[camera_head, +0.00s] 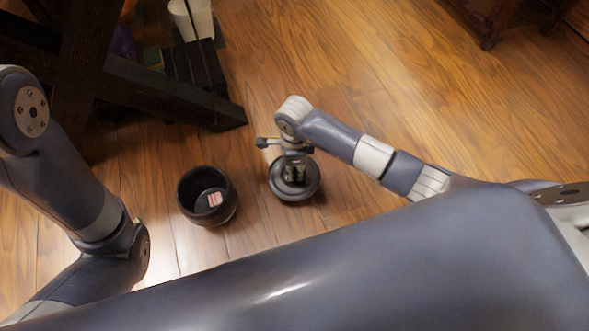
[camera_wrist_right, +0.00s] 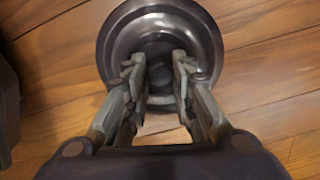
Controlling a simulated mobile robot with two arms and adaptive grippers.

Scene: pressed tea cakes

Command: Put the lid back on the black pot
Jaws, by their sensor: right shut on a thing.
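The black pot (camera_head: 183,199) stands open and upright on the wooden floor in the head view, with a small reddish, pale-marked item (camera_head: 214,199) inside it. The dark round lid (camera_head: 308,188) is to the right of the pot, apart from it. My right gripper (camera_head: 294,177) is above the lid and shut on its knob. In the right wrist view, the gripper's two fingers (camera_wrist_right: 160,78) close around the middle of the lid (camera_wrist_right: 207,40). I cannot tell whether the lid touches the floor. My left arm shows at the left of the head view, but its gripper is not in view.
A dark wooden furniture leg (camera_head: 180,97) with crossing beams stands behind the pot. A white container (camera_head: 193,20) is at the top, beside the dark beams. Another dark piece of furniture (camera_head: 497,22) is at the top right. The floor (camera_head: 390,90) between them is clear.

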